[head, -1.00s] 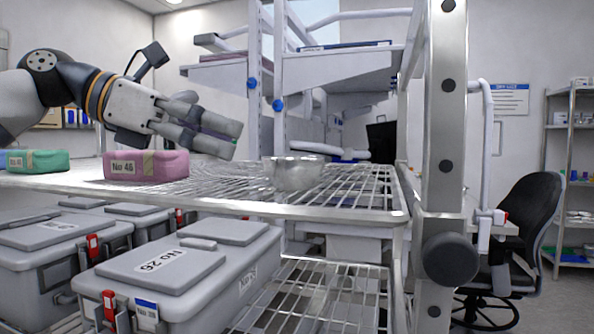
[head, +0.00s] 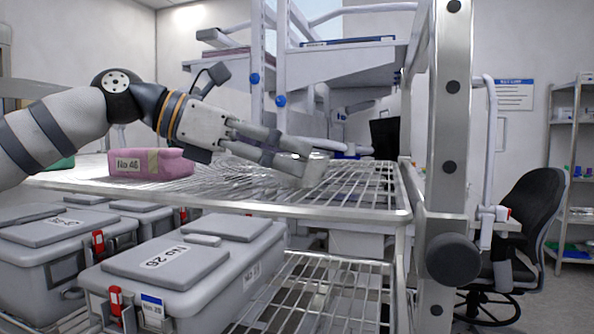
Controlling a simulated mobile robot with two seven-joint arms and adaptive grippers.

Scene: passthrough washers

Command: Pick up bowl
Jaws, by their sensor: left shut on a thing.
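The bowl (head: 318,170) is shiny metal and stands on the wire shelf in the head view. Part of it is hidden behind my gripper. My left gripper (head: 300,166) reaches in from the left and is shut on the bowl, with its fingers at the bowl's left side. The bowl looks about level with the shelf surface, and I cannot tell whether it touches the wires. My right gripper is not in view.
A pink wrapped package (head: 150,163) labelled No 46 lies on the wire shelf (head: 365,190) to the left. Grey lidded boxes (head: 185,265) stand on the shelf below. A metal post (head: 449,110) rises at the right. A black chair (head: 530,215) stands beyond.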

